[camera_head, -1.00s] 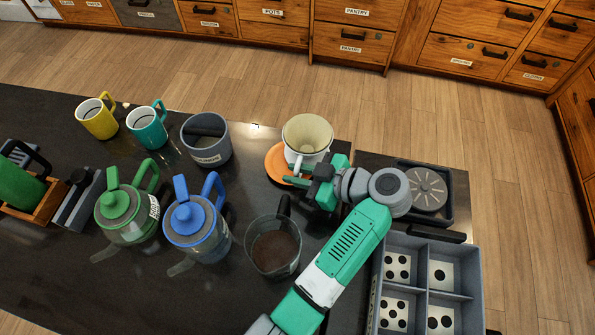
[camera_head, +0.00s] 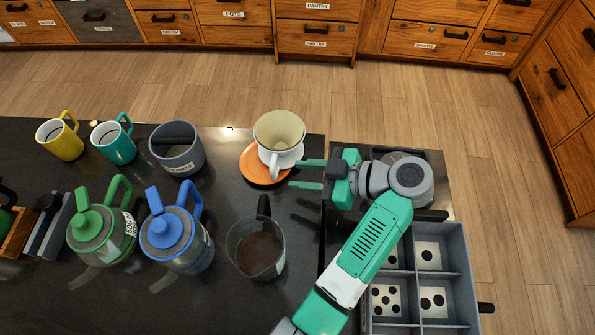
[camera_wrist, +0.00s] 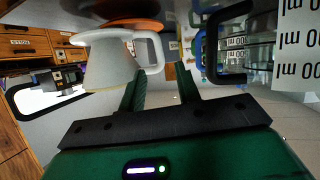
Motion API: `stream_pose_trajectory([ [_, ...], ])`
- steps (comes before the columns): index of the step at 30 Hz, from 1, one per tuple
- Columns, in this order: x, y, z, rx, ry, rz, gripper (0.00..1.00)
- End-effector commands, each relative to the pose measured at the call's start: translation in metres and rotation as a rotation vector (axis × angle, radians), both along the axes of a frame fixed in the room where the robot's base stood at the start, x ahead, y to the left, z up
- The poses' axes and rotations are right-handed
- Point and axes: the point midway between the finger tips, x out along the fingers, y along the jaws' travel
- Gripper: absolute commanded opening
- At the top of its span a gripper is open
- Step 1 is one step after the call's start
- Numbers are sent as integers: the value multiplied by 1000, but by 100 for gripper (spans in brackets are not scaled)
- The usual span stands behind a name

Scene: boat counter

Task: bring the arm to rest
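My gripper (camera_head: 298,174) is open and empty, its two green fingers apart, just right of the white dripper cup. In the wrist view the fingers of my gripper (camera_wrist: 162,85) show with a gap between them and nothing in it. The white dripper (camera_head: 283,158) with a tan filter (camera_head: 279,131) stands upright on an orange saucer (camera_head: 252,165). Its handle points toward the front. In the wrist view the white dripper (camera_wrist: 105,58) appears upside down, with its handle close to the fingers but apart from them.
A glass jug (camera_head: 257,248) of brown contents stands in front of the saucer. Blue (camera_head: 176,240) and green (camera_head: 100,235) kettles, a grey container (camera_head: 177,150), teal (camera_head: 114,145) and yellow (camera_head: 60,140) mugs stand left. A grey divided box (camera_head: 459,262) lies right, beneath my arm.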

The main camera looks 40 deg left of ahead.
Motion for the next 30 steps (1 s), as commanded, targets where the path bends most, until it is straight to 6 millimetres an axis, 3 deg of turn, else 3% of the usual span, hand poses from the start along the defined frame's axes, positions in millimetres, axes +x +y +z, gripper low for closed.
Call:
stream_pose_trajectory([
  [12,2,1,2,-10,-4,-14,33],
  [14,11,1,8,-57,-17,-79,33],
  [16,36,-4,27,-149,-51,-257,33],
  [17,50,-10,43,-178,-70,-370,33],
  [20,93,-40,116,-193,-145,-794,33],
  [23,111,-76,196,-81,-221,-1139,33],
  [26,105,-112,279,112,-298,-1401,33],
  [30,64,-156,388,458,-407,-1632,33],
])
